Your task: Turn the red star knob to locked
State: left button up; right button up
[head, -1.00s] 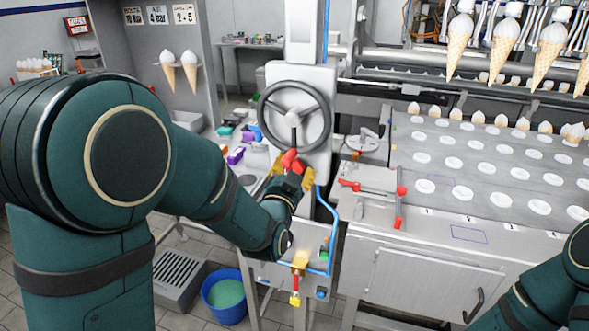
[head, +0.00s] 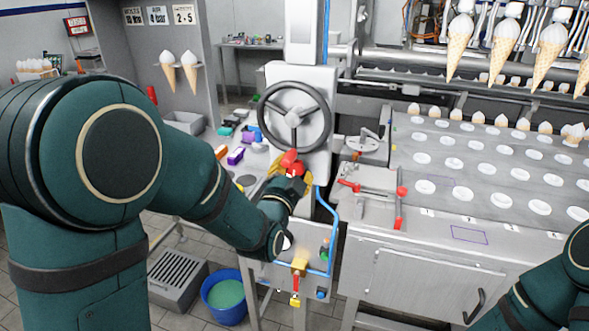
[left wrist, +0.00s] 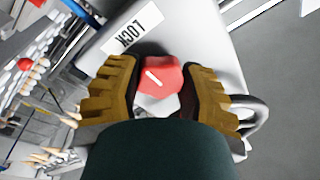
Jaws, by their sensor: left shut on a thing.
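The red star knob (head: 291,161) sits on the white machine housing below the black handwheel. In the left wrist view the knob (left wrist: 160,77) carries a white pointer line slanting up-left, toward the side of the white LOCK label (left wrist: 133,28). My left gripper (head: 287,173) is at the knob, with its yellow fingers (left wrist: 160,85) on either side of it and shut on it. The gripper's palm and wrist hide the lower part of the knob. Only part of my right arm shows at the lower right of the head view; its gripper is out of view.
The black handwheel (head: 295,117) is just above the knob. A blue pipe (head: 329,215) runs close on the right. A yellow padlock (head: 295,300) hangs below. A red-handled clamp (head: 375,190) lies on the machine to the right. A blue bucket (head: 224,297) stands on the floor.

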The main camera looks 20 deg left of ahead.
pick_arm(q)
jog(key=shift+w+r, duration=0.1)
jog(key=shift+r, duration=0.15)
jog(key=o, duration=0.9)
jog(key=shift+f, duration=0.1)
jog(key=shift+f, duration=0.1)
jog(key=shift+n, duration=0.3)
